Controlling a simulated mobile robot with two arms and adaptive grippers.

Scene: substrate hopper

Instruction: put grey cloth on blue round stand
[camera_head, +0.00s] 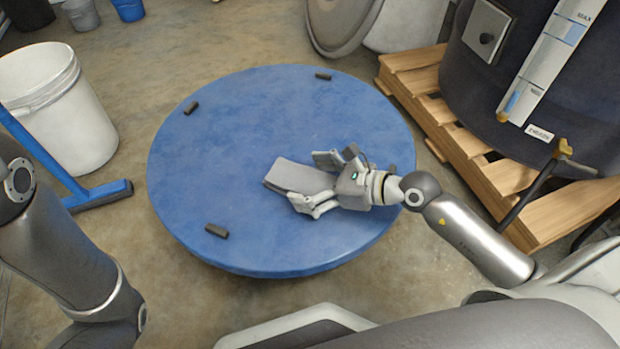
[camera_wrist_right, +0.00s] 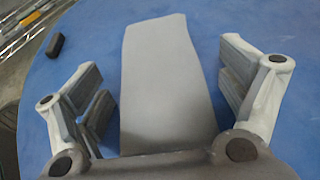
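The grey cloth (camera_head: 298,177) is a flat, folded-looking strip on the blue round stand (camera_head: 260,120). In the right wrist view the cloth (camera_wrist_right: 165,80) runs up the middle over the blue surface. My right gripper (camera_head: 312,181) is open low over the stand, with one finger on each side of the cloth. In the right wrist view both fingers of the gripper (camera_wrist_right: 165,100) are spread, with blue showing between them and the cloth. The cloth's near end is hidden behind the gripper body. My left arm shows at the left, but its gripper is out of view.
Several small dark blocks, one at the back (camera_head: 323,76), sit near the stand's rim. A white bucket (camera_head: 60,110) and a blue squeegee (camera_head: 98,195) are at the left. A wooden pallet (camera_head: 480,160) carries a dark hopper (camera_head: 480,75) at the right.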

